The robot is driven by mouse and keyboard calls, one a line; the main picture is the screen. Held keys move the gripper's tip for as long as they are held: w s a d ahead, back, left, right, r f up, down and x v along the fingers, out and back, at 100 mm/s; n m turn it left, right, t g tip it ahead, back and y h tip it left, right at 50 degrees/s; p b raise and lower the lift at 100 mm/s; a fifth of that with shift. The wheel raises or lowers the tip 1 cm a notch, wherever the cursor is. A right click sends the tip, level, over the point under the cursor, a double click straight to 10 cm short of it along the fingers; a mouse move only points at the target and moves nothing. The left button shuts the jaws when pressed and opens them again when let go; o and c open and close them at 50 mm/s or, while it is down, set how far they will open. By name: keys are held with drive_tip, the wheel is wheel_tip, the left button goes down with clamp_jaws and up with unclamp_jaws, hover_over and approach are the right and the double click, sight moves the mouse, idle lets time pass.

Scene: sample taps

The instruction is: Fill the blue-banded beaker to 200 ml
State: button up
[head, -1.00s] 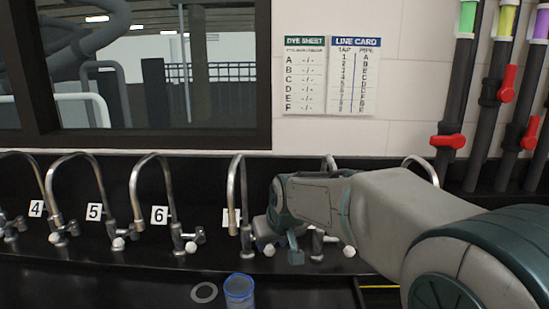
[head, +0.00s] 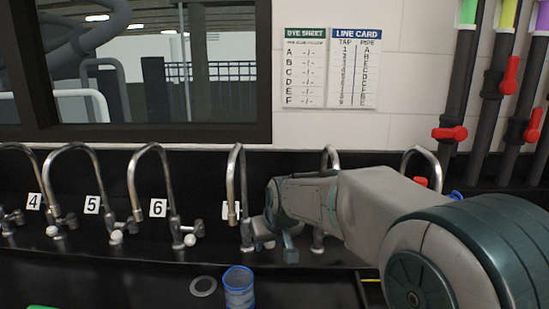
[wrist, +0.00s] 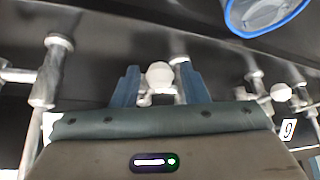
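The blue-banded beaker (head: 239,290) stands upright on the black counter, in front of and below the spout of the tap (head: 232,190) right of tap 6. In the wrist view its blue rim (wrist: 262,32) shows at the top right. I cannot read its level, and no stream of water shows. My gripper (wrist: 158,85) is at that tap's base, its two blue fingers either side of a white round knob (wrist: 160,74), with small gaps visible. The tap's number label (head: 228,209) is partly hidden.
A grey ring (head: 203,286) lies left of the beaker. More taps, including tap 6 (head: 158,208) and tap 5 (head: 91,204), line the ledge. A dye sheet (head: 305,68) and line card (head: 353,68) hang on the wall. Pipes with red valve handles (head: 449,133) stand at right.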

drive_tip(key=p+v, duration=0.3)
drive_tip(key=v, duration=0.4)
idle(0.3)
